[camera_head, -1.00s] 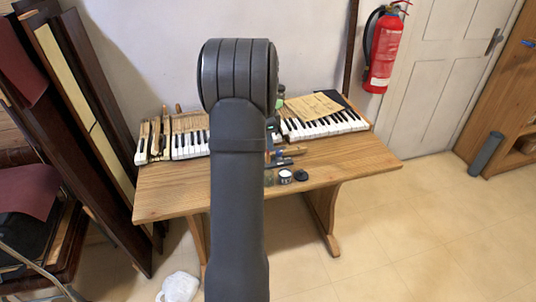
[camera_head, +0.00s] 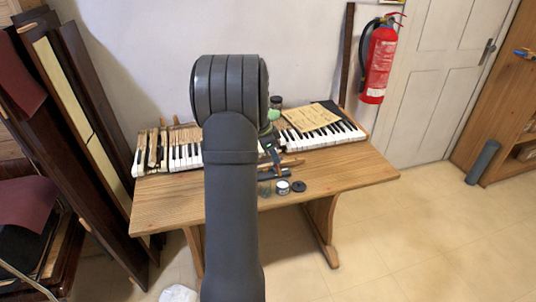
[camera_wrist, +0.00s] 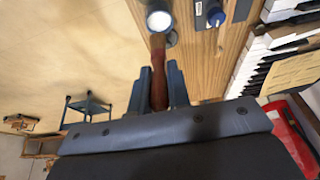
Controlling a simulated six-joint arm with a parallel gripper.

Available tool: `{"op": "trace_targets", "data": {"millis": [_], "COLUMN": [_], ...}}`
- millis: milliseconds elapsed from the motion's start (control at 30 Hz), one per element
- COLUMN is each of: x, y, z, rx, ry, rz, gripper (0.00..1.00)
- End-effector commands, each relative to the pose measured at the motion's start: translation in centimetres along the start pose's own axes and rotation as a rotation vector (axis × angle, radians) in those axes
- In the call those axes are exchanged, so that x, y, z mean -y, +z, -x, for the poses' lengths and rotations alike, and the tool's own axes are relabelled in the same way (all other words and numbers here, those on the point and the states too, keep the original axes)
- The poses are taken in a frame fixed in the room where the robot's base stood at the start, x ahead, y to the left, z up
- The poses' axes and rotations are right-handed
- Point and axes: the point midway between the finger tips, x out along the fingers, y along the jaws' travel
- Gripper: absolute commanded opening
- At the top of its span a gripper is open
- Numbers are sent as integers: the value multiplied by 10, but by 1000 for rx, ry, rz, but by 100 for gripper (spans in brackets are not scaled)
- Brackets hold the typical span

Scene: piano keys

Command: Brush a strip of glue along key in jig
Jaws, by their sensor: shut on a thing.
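My gripper (camera_wrist: 160,88) is shut on the reddish-brown handle of a brush (camera_wrist: 158,75) in the wrist view. The handle points toward a jar with a white top surface (camera_wrist: 160,20); the brush's far end overlaps the jar in the picture, and I cannot tell whether they touch. In the head view the white-topped jar (camera_head: 283,187) stands near the table's front edge. A light wooden strip (camera_head: 290,163) and a dark bar (camera_head: 275,174) lie behind it, perhaps the key and jig, too small to tell. My arm hides part of this area.
A black round lid (camera_head: 299,186) lies right of the jar, and a greenish glass jar (camera_head: 264,189) stands left of it. The piano keyboard (camera_head: 325,133) runs along the table's back, with a paper sheet (camera_head: 311,117) on it. The table's right side (camera_head: 355,165) is clear.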

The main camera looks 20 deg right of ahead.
Motion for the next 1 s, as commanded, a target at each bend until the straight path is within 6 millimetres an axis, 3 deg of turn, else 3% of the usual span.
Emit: {"op": "trace_targets", "data": {"millis": [333,1000], "x": [2,3], "y": [-7,13], "z": [-11,-62], "rx": [-107,-105], "ry": [-15,-15], "rz": [7,7], "gripper": [0,0]}}
